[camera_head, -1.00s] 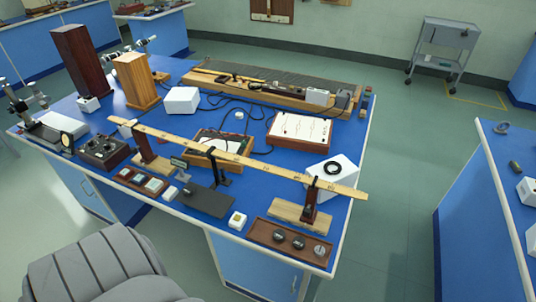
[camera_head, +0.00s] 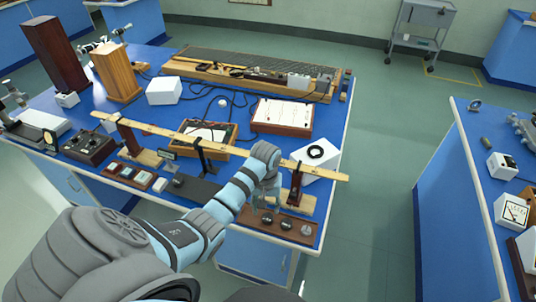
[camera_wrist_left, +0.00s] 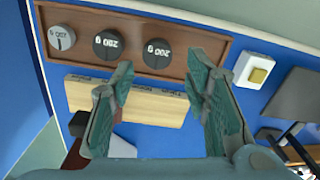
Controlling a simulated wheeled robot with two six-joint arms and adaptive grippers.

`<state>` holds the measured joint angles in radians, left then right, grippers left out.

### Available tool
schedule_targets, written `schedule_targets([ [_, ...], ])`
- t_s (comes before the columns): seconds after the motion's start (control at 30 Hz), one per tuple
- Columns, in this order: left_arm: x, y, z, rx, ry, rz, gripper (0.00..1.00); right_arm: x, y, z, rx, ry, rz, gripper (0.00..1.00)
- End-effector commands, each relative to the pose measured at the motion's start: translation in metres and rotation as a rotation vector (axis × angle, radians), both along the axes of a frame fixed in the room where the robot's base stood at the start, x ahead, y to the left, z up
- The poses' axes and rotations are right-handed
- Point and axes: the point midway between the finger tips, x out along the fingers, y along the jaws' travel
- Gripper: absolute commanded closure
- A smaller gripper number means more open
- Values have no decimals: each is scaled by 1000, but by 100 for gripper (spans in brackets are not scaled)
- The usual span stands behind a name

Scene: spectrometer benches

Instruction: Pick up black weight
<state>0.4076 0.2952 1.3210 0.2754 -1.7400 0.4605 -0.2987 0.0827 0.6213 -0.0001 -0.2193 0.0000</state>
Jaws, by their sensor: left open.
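A brown wooden tray (camera_head: 254,224) near the front right corner of the blue bench holds a row of three round weights. Two are black: one black weight (camera_head: 267,218) and the middle black weight (camera_head: 286,224). The third is a grey weight (camera_head: 306,229). The wrist view shows the tray (camera_wrist_left: 205,52), the grey weight (camera_wrist_left: 61,37), the middle black weight (camera_wrist_left: 108,45) and the other black weight (camera_wrist_left: 157,53). My left gripper (camera_head: 262,194) is above the bench beside the tray. Its fingers (camera_wrist_left: 160,75) are open and empty, apart from the weights. My right gripper is not in view.
A long wooden ruler beam (camera_head: 325,173) on stands crosses close to my left wrist. A stand with a wooden base (camera_head: 305,204) is right behind the tray. A small white block with a yellow top (camera_wrist_left: 254,73) sits beside the tray. Floor lies beyond the bench edge.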

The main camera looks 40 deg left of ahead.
Motion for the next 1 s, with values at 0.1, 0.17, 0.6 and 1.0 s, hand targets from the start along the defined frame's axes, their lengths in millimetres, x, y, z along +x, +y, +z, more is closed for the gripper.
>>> schedule_targets([
  [0.1,1,0,-16,0,0,0,57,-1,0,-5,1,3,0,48],
  [0.17,3,0,-25,1,1,0,57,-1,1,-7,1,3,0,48],
  [0.6,7,0,-64,2,-1,-2,57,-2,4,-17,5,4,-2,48],
  [1.0,7,0,-64,2,-1,-2,100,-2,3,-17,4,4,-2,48],
])
